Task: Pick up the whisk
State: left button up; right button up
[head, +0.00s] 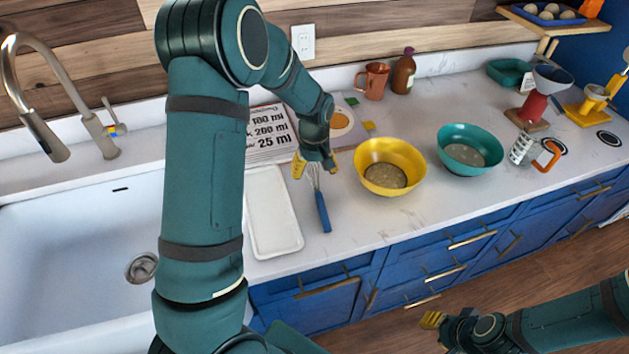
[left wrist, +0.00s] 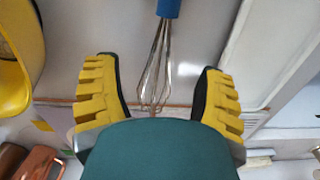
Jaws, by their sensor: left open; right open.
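The whisk (head: 321,206) lies on the white counter, its blue handle toward the front edge and its wire head toward the wall. In the left wrist view its wire loops (left wrist: 155,65) point in between my open fingers, with part of the blue handle (left wrist: 168,8) at the top edge. My left gripper (head: 315,165) is open over the wire end; the fingers (left wrist: 155,100) stand on either side with a gap to the wires. Whether it is above or level with the whisk I cannot tell. My right gripper (head: 437,320) is open and empty, in front of the cabinets.
A white tray (head: 290,243) lies just left of the whisk. A yellow bowl (head: 415,158) stands close on the right, with a teal bowl (head: 490,142) beyond. A recipe board (head: 268,135) is behind. The sink (head: 70,235) is at left.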

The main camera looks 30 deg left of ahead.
aim_at(314, 177)
pick_arm(q)
notch_tip(314, 177, down, 5)
jog(key=shift+r, duration=0.2)
grip_shut()
